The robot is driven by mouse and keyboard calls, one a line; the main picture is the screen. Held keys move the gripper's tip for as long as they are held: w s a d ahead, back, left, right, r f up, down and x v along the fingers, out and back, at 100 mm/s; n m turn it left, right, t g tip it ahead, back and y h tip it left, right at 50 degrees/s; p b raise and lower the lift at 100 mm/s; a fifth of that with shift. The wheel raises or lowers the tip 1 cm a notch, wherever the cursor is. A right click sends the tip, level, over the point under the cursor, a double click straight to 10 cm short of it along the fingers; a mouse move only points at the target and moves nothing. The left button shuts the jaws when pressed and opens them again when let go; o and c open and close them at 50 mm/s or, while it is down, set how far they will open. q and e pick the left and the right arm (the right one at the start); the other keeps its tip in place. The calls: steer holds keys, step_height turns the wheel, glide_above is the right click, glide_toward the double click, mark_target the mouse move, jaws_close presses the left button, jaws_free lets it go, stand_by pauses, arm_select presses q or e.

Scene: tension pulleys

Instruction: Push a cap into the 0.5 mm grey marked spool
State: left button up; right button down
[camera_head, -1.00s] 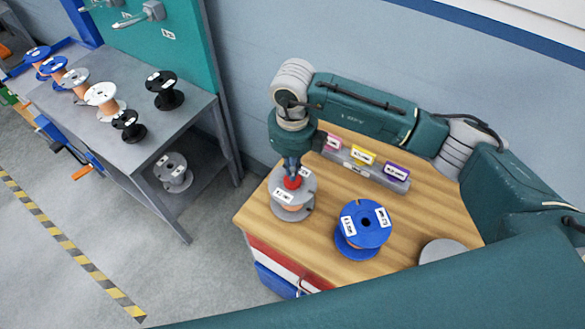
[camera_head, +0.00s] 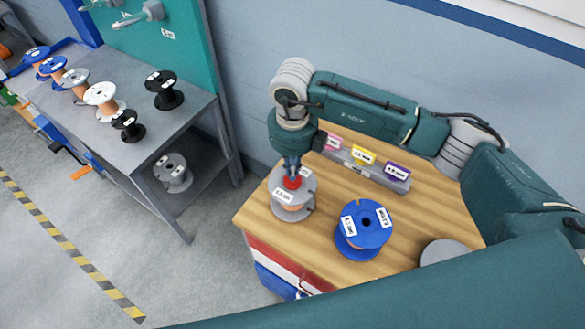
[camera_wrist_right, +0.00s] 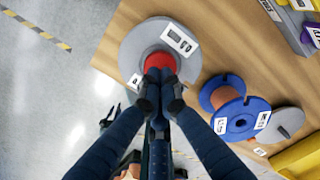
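The grey spool (camera_head: 297,208) with copper-coloured winding stands upright on the wooden bench top. Its white label is too small to read surely. A red cap (camera_head: 292,183) sits at the centre of its upper flange; how deep it sits is hidden. My right gripper (camera_head: 292,166) points down at the cap from above. In the right wrist view, its fingertips (camera_wrist_right: 160,78) are together at the near edge of the red cap (camera_wrist_right: 160,62). I cannot tell whether they pinch part of it. The grey spool's flange (camera_wrist_right: 130,48) surrounds the cap. My left gripper is not in view.
A blue spool (camera_head: 365,222) stands right of the grey spool, with a grey disc (camera_head: 441,252) farther right. A rack (camera_head: 370,171) with pink, yellow and purple labels lies behind. A grey table (camera_head: 80,125) at left carries several spools; another grey spool (camera_head: 173,173) is on its lower shelf.

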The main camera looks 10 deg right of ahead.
steer(key=shift+f+b, duration=0.75)
steer(key=shift+f, duration=0.2)
steer(key=shift+s+f, duration=0.2)
stand_by(1.2)
steer(key=shift+w+r+p, duration=0.2)
steer(key=shift+r+p, duration=0.2)
steer(key=shift+r, duration=0.95)
steer(key=shift+r+p, duration=1.1)
steer(key=shift+r, duration=1.25)
